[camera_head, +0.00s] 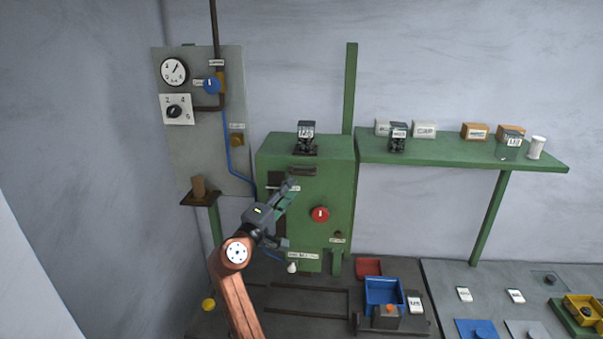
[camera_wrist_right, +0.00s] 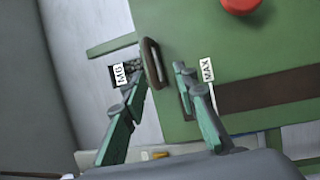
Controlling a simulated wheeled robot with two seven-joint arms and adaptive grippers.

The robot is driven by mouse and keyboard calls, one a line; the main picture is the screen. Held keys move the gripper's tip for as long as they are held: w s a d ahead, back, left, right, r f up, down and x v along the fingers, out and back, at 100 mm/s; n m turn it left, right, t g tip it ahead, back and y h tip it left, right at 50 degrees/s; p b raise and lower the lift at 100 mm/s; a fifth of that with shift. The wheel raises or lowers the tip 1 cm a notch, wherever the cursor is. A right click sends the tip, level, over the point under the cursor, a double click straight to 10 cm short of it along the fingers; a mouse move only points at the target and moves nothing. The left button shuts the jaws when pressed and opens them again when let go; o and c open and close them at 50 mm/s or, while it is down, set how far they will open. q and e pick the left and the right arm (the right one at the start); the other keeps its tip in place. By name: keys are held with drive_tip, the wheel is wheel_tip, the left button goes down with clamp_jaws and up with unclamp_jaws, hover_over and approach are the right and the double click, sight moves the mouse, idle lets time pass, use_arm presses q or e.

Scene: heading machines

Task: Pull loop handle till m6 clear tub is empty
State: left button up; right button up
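The loop handle (camera_head: 302,170) is a dark bar on the upper front of the green machine (camera_head: 270,150). It also shows in the right wrist view (camera_wrist_right: 152,63). A small clear tub (camera_head: 305,130) with dark contents and a white label stands on top of the machine. In the right wrist view its label (camera_wrist_right: 119,73) seems to read M6, and dark pieces show beside it. Contact cannot be told. My left gripper is out of view.
A red knob (camera_head: 320,214) sits lower on the machine front, and a MAX label (camera_wrist_right: 207,70) lies near the handle. A green shelf (camera_head: 450,153) at right carries boxes and tubs. A blue bin (camera_head: 383,290) stands on the bench below. A gauge panel (camera_head: 205,130) is left.

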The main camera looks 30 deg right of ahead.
sight(302, 174)
drive_tip(key=p+x, duration=0.1)
drive_tip(key=x, duration=0.1)
drive_tip(key=r+p+x, duration=0.1)
drive_tip(key=x, duration=0.1)
drive_tip(key=p+x, duration=0.1)
drive_tip(key=x, duration=0.2)
drive_tip(key=shift+s+r, duration=0.15)
drive_tip(key=shift+r, duration=0.1)
drive_tip(key=shift+w+d, duration=0.25)
drive_tip(key=shift+d, duration=0.05)
clamp_jaws()
drive_tip(key=shift+f, duration=0.1)
